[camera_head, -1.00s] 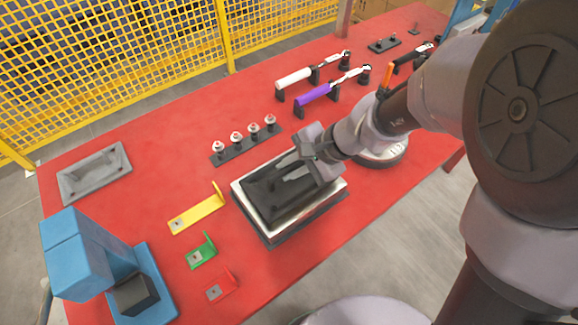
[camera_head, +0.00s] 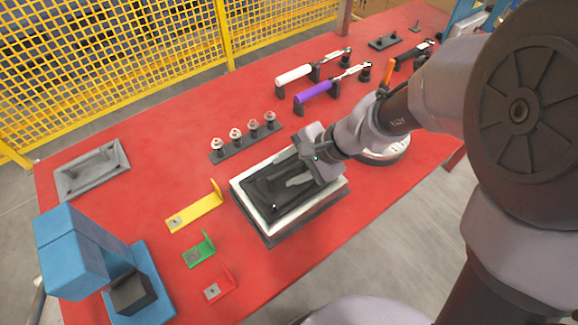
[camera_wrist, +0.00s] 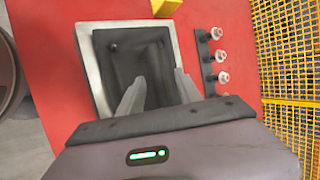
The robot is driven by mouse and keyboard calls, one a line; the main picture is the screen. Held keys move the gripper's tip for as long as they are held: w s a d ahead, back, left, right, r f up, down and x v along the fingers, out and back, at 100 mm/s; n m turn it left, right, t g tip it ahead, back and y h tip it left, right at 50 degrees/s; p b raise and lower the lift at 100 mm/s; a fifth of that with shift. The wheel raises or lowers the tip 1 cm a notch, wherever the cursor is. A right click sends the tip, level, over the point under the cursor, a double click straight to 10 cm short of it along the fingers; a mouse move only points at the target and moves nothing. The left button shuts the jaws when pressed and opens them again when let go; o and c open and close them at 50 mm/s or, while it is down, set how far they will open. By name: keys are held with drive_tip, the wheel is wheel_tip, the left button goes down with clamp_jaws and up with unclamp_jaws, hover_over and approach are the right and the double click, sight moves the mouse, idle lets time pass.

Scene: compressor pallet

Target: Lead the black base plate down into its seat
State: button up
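The black base plate (camera_head: 268,200) lies in the pale rectangular seat (camera_head: 279,232) on a dark block on the red table. The seat's light rim shows around much of the plate; contact underneath is hidden. The plate also shows in the wrist view (camera_wrist: 142,52), inside the pale rim (camera_wrist: 93,76). My gripper (camera_head: 294,181) is low over the plate's right half, tilted. In the wrist view its two grey fingers (camera_wrist: 160,77) stand apart, with dark plate surface between them. I see nothing clearly pinched between the fingertips.
A strip with several pale-topped studs (camera_head: 245,144) stands behind the seat. Yellow (camera_head: 195,209), green (camera_head: 200,252) and red (camera_head: 219,286) brackets lie to the left. A blue stand (camera_head: 72,252) and grey plate (camera_head: 92,170) are further left. Clamps with white (camera_head: 294,75) and purple (camera_head: 313,93) handles stand behind.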

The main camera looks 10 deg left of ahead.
drive_tip(key=p+v, duration=0.8)
drive_tip(key=v, duration=0.9)
drive_tip(key=shift+d, duration=0.15)
drive_tip(key=shift+s+r, duration=0.1)
drive_tip(key=shift+r, duration=0.05)
